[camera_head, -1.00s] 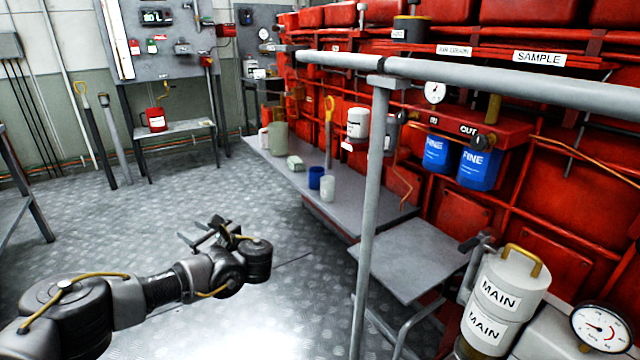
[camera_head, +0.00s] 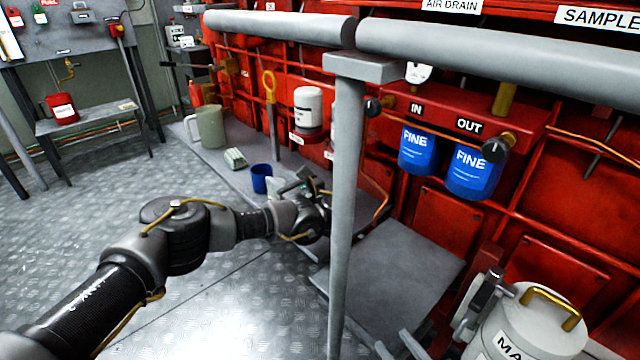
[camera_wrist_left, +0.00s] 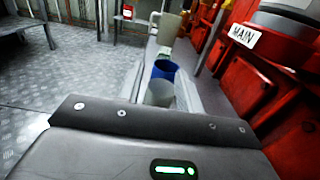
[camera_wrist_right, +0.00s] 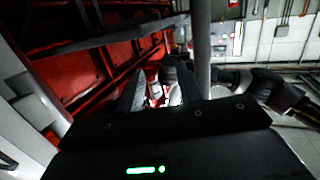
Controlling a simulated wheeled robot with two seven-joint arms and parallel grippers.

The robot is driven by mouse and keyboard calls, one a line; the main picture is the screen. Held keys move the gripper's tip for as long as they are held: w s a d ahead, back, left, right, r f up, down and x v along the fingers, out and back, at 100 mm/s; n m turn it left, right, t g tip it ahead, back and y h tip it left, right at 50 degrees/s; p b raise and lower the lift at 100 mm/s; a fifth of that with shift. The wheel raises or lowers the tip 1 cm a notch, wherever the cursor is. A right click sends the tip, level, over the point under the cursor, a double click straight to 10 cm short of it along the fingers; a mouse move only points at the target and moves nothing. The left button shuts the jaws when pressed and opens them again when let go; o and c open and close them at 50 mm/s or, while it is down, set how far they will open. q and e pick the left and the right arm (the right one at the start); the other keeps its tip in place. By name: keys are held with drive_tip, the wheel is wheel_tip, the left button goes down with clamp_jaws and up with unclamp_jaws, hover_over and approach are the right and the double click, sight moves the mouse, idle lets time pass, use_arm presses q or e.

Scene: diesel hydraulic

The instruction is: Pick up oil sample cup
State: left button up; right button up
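A small pale cup (camera_wrist_left: 160,94), likely the oil sample cup, stands on the grey bench beside a blue cup (camera_wrist_left: 164,69). In the left wrist view, the pale cup lies between the two fingers of my left gripper (camera_wrist_left: 162,88), which is open; I cannot tell whether either finger touches it. In the head view, the left gripper (camera_head: 299,182) partly hides the pale cup, and the blue cup (camera_head: 261,179) stands just left of it. My right gripper (camera_wrist_right: 156,92) is open with no object clearly held between its fingers.
A large grey-green mug (camera_head: 210,126) and a small pale block (camera_head: 235,159) stand farther back on the bench (camera_head: 200,160). A grey post (camera_head: 345,200) and rail (camera_head: 480,55) stand close to my left gripper. Blue filters (camera_head: 472,172) hang on the red engine.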

use_arm(q)
drive_tip(key=shift+o, duration=0.4)
drive_tip(key=shift+w+d, duration=0.3)
drive_tip(key=shift+o, duration=3.3)
drive_tip(key=shift+s+d+f, duration=0.1)
drive_tip(key=shift+d+f, duration=0.05)
drive_tip(key=shift+f, duration=0.15)
use_arm(e)
drive_tip(key=shift+w+a+r, duration=0.1)
drive_tip(key=shift+r, duration=0.15)
use_arm(q)
wheel_tip(320, 180, down, 7)
drive_tip(key=shift+d+b, duration=0.1)
drive_tip(key=shift+b, duration=1)
drive_tip(key=shift+x, duration=0.95)
drive_tip(key=shift+w+a, duration=0.25)
drive_tip(key=shift+w, duration=0.05)
use_arm(e)
wheel_tip(320, 180, up, 7)
drive_tip(key=s+a+n+t+y, duration=0.1)
drive_tip(key=t+y, duration=0.3)
drive_tip(key=t, duration=0.1)
drive_tip(key=shift+s+a+r, duration=0.15)
drive_tip(key=shift+s+a, duration=0.05)
